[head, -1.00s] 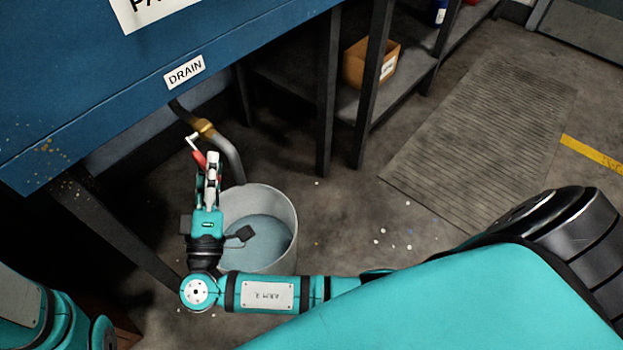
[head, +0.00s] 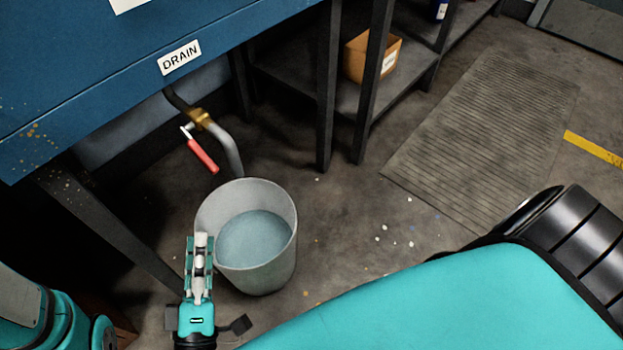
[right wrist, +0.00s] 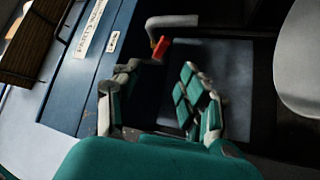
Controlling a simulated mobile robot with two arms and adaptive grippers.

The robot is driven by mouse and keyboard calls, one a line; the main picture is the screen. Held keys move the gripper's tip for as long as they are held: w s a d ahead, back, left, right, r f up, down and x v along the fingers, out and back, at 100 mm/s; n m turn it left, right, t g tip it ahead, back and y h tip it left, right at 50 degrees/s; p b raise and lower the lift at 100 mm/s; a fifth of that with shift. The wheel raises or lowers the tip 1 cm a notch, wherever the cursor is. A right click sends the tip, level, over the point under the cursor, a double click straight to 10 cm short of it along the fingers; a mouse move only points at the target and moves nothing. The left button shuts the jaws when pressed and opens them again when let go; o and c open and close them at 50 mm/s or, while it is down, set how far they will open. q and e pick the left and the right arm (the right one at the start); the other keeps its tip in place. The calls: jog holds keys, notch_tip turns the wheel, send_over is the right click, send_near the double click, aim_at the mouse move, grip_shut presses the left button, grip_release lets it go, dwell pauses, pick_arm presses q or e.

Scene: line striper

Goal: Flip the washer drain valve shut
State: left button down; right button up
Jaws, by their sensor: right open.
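The drain valve (head: 201,118) is a brass body on a grey pipe under the blue washer's DRAIN label. Its lever with a red grip (head: 202,156) slants down and right, roughly alongside the lower pipe. My right gripper (head: 199,240) is open and empty, below the lever and apart from it, beside the bucket's left side. In the right wrist view the red grip (right wrist: 160,48) shows beyond the open fingers (right wrist: 162,70). My left gripper is out of view; only part of my left arm shows.
A grey bucket (head: 284,250) holding water (head: 253,238) stands below the pipe's outlet. Dark legs (head: 100,220) stand under the blue washer (head: 100,90). A shelf with a cardboard box (head: 372,58) is behind. A ribbed mat (head: 485,140) lies on open floor at right.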

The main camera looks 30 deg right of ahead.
jog(key=s+d+f+m+g+y, duration=0.2)
jog(key=d+f+g, duration=0.5)
jog(key=d+f, duration=0.2)
jog(key=s+d+f+m+g+y, duration=0.2)
jog(key=d+f+g, duration=0.5)
jog(key=d+f, duration=0.2)
jog(key=shift+s+d+f+y, duration=0.15)
jog(key=shift+s+f+y, duration=0.15)
jog(key=shift+s+y, duration=0.1)
